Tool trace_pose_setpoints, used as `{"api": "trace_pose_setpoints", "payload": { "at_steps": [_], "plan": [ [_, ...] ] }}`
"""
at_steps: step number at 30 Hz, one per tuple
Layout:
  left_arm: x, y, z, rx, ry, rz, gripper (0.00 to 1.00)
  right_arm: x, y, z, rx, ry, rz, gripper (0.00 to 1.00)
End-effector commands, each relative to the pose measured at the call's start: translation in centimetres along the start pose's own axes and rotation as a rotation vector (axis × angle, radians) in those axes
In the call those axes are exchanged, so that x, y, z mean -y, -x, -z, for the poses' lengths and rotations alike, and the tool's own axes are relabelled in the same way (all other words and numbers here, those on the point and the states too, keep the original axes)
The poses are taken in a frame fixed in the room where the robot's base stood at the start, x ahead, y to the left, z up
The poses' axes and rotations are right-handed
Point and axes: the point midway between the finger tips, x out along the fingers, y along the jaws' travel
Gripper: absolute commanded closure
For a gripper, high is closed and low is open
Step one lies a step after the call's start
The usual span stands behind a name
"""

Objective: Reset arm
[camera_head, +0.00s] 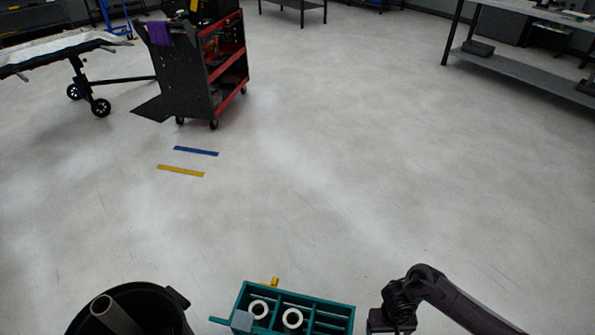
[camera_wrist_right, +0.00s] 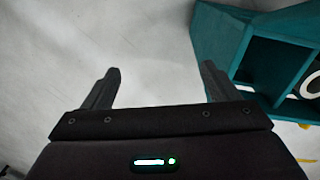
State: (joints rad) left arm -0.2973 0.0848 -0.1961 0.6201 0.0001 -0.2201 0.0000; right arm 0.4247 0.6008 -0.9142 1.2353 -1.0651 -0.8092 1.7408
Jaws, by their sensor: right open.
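My right arm comes in from the right in the head view, with its dark gripper (camera_head: 388,318) low beside the right end of a teal compartment box. In the right wrist view my right gripper (camera_wrist_right: 160,82) shows two dark fingers spread apart with bare floor between them, so it is open and empty. The teal box (camera_wrist_right: 219,45) is just right of the fingers there, apart from them as far as I can tell. My left gripper is not in view.
A red and black cart (camera_head: 185,75), a wheeled table (camera_head: 60,45) and a workbench (camera_head: 525,74) stand farther off.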

Motion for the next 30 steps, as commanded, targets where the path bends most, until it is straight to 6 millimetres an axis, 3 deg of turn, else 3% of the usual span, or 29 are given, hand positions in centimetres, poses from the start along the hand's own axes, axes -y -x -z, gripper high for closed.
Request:
{"api": "trace_pose_setpoints", "payload": {
  "at_steps": [5, 8, 12, 15, 20, 25, 26, 27, 30],
  "plan": [
    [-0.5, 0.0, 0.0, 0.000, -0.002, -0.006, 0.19, -3.0, -5.1, -1.6, -0.002, 0.007, 0.079, 0.19],
    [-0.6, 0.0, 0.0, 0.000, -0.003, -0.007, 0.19, -6.5, -8.7, -3.3, -0.035, 0.024, 0.097, 0.19],
    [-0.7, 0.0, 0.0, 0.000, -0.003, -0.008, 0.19, -14.4, -13.8, -7.5, -0.106, 0.081, 0.038, 0.19],
    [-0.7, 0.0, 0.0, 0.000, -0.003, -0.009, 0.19, -20.4, -16.1, -11.3, -0.139, 0.145, -0.053, 0.19],
    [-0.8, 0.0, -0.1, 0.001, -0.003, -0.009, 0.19, -29.3, -17.6, -18.2, -0.136, 0.264, -0.226, 0.19],
    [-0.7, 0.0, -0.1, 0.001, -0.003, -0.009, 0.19, -37.1, -17.0, -25.7, -0.077, 0.400, -0.403, 0.19],
    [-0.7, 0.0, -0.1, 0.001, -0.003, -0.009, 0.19, -36.5, -17.4, -26.3, -0.077, 0.413, -0.403, 0.19],
    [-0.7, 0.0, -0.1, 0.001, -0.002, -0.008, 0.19, -32.9, -18.7, -26.1, -0.090, 0.397, -0.352, 0.19],
    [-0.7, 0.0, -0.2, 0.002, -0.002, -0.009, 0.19, -26.7, -20.7, -27.0, -0.096, 0.369, -0.271, 0.19]
  ]
}}
